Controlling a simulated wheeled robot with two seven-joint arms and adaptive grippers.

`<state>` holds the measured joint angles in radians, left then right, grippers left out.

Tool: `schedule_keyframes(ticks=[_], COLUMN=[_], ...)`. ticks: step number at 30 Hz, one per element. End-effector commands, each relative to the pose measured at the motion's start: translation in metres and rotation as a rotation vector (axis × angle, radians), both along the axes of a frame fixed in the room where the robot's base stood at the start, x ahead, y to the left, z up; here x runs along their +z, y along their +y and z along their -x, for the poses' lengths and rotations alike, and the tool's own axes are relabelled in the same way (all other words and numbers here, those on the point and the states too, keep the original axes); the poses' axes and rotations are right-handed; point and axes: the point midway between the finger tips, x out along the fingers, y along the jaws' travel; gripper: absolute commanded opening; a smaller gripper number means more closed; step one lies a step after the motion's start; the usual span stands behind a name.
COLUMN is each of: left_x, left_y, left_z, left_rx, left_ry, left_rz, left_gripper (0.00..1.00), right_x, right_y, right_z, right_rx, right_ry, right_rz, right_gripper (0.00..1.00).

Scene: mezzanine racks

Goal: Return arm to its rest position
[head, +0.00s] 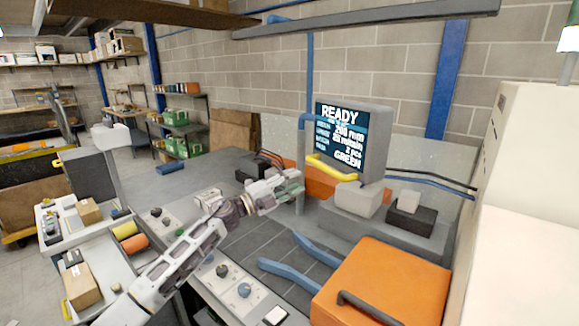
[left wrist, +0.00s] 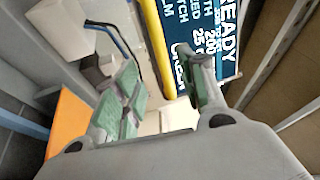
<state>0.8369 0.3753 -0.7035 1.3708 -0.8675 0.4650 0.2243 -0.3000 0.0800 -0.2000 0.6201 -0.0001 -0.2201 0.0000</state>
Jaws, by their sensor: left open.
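My left arm comes in from the lower left in the head view. Its gripper (head: 285,190) is stretched out over the grey machine bed, in front of the screen (head: 340,135) that reads READY and GREEN. In the left wrist view the two green-padded fingers of my left gripper (left wrist: 165,95) stand apart with nothing between them. The screen also shows close behind the fingers there (left wrist: 200,35). A yellow handle (head: 332,167) runs below the screen and passes behind the fingers in the left wrist view (left wrist: 152,45). My right gripper is in neither view.
An orange box with a dark handle (head: 380,285) stands at front right. Blue bars (head: 290,272) lie beside it. A control panel with knobs (head: 235,283) lies under my left arm. A side table with cardboard boxes (head: 83,290) is at left. A large pale cabinet (head: 525,200) stands at right.

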Motion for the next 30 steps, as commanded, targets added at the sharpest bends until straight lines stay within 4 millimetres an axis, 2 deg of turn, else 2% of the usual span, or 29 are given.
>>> schedule_keyframes(ticks=[8, 17, 23, 30], left_x=[-0.013, -0.039, -0.064, -0.101], left_y=[0.008, 0.033, 0.056, 0.087], left_z=[0.007, 0.016, 0.024, 0.040], left_rx=[0.109, 0.271, 0.384, 0.528], left_ry=[0.092, 0.239, 0.356, 0.511], left_rz=[0.166, 0.350, 0.455, 0.557], left_gripper=[0.41, 0.41, 0.41, 0.41], right_x=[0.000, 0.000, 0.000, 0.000], right_y=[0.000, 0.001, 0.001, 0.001], right_z=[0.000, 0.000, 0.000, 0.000], right_rx=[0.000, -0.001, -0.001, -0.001], right_ry=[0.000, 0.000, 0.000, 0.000], right_rz=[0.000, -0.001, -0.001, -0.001], right_gripper=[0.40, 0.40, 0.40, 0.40])
